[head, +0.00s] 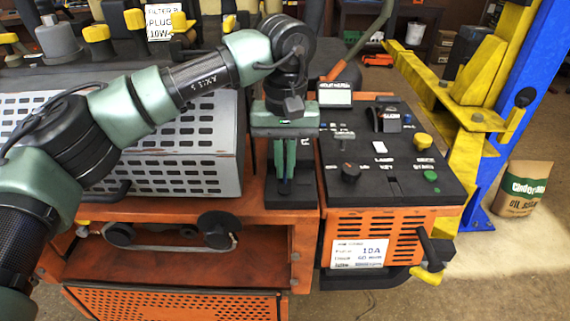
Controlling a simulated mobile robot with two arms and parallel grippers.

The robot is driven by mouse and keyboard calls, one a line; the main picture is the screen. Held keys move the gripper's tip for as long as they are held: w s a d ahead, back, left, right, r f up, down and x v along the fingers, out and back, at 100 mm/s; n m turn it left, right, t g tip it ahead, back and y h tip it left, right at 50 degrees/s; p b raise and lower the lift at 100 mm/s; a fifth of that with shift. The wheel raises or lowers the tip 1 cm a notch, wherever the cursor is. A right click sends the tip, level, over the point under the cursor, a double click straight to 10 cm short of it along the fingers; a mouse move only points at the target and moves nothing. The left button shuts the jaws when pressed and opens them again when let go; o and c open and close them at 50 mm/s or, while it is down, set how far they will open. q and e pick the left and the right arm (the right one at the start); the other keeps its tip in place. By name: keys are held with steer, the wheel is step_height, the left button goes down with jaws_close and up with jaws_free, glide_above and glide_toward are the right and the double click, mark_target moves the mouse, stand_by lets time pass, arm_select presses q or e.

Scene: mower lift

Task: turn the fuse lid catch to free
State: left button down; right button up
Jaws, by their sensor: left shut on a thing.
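My left gripper (285,178) points straight down over a narrow black panel (304,187) between the grey slotted box and the control console. Its green fingers are shut on a small dark part at the panel, which I take to be the fuse lid catch (285,188). The fingers and gripper body hide most of the catch, so I cannot tell which way it is turned. No separate fuse lid can be made out. My right gripper is not in view.
The black console (395,150) to the right carries a dark knob (348,172), a yellow button (422,141), a green button (430,176) and a small screen (335,94). The grey slotted box (200,160) stands close on the left. A yellow and blue lift post (510,90) stands at right.

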mark_target(285, 167)
arm_select(q)
steer(key=shift+w+r, duration=0.1)
steer(key=c, duration=1.6)
jaws_free()
step_height(285, 167, up, 8)
steer(key=shift+f+b, duration=0.2)
steer(key=shift+b, duration=0.45)
